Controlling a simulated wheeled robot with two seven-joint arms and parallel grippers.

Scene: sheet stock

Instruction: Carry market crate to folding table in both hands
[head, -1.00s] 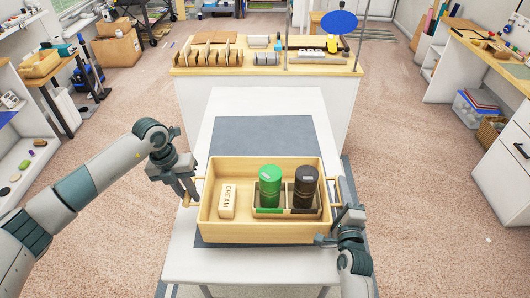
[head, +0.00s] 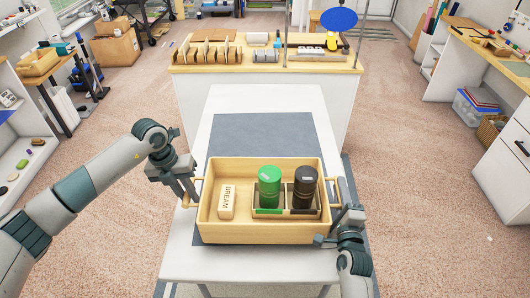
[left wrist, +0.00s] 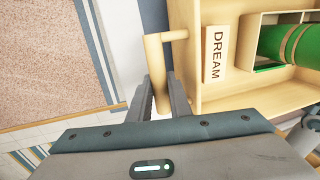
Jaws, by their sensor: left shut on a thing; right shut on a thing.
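The market crate (head: 262,233) is a light wooden box with a bar handle on each side. It is over the white folding table (head: 190,265) and its grey-blue mat (head: 262,135); I cannot tell if it touches them. Inside are a "DREAM" block (head: 226,201), a green canister (head: 269,187) and a black canister (head: 305,188) in a divided holder. My left gripper (head: 187,200) is shut on the crate's left handle, which shows between its fingers in the left wrist view (left wrist: 155,75). My right gripper (head: 338,220) is shut at the right handle, partly hidden by the wrist.
A workbench (head: 265,68) with a wooden rack and tools stands behind the table. Shelving is at the left, a desk (head: 500,60) and clear bin (head: 475,105) at the right. Carpet on both sides of the table is open.

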